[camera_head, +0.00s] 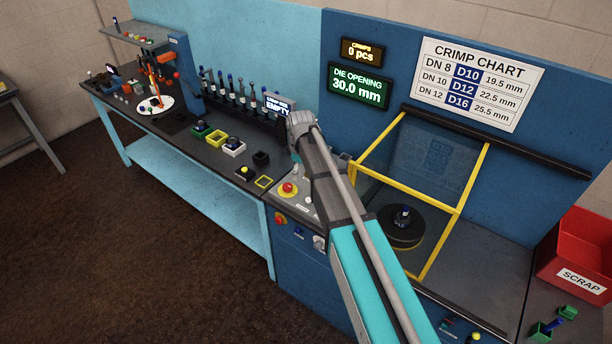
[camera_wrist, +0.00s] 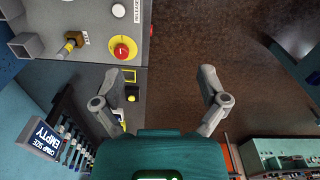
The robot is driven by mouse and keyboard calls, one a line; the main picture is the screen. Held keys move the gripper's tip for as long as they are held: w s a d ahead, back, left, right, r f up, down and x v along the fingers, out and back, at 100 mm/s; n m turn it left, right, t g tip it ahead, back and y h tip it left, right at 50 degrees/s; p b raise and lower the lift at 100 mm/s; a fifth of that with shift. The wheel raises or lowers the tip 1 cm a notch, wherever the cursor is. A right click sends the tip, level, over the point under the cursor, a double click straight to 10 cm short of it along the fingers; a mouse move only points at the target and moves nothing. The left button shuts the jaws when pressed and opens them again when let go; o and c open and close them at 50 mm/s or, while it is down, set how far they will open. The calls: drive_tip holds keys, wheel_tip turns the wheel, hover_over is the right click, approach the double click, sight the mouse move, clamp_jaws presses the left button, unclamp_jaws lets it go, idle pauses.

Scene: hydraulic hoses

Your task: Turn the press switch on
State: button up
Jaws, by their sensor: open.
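The press's control panel shows in the wrist view with a red mushroom button on a yellow base (camera_wrist: 121,50) and a small yellow-brown lever or knob (camera_wrist: 70,44) beside a white label. In the head view the red button (camera_head: 288,188) sits on the sloped panel. No readable label tells which control is the press switch. My gripper (camera_wrist: 168,75) is open and empty, its fingers wide apart, with floor behind them. My arm hides its fingers in the head view.
The yellow-framed guard (camera_head: 457,212) stands right of my arm, over a dark round die with a fitting. A "DIE OPENING 30.0 mm" display (camera_head: 360,85) is lit. The left bench (camera_head: 190,143) holds fittings and coloured trays. A red scrap bin (camera_head: 578,256) is far right.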

drive_tip(key=shift+s+d, duration=0.45)
drive_tip(key=shift+s, duration=0.15)
drive_tip(key=shift+m, duration=0.3)
drive_tip(key=s+d+m, duration=1.2)
drive_tip(key=s+d, duration=0.5)
drive_tip(key=s, duration=0.2)
wheel_tip(320, 180, down, 16)
drive_tip(key=s+b, duration=0.2)
drive_tip(key=b, duration=1.4)
drive_tip(key=shift+a, duration=0.25)
drive_tip(key=shift+r, duration=0.1)
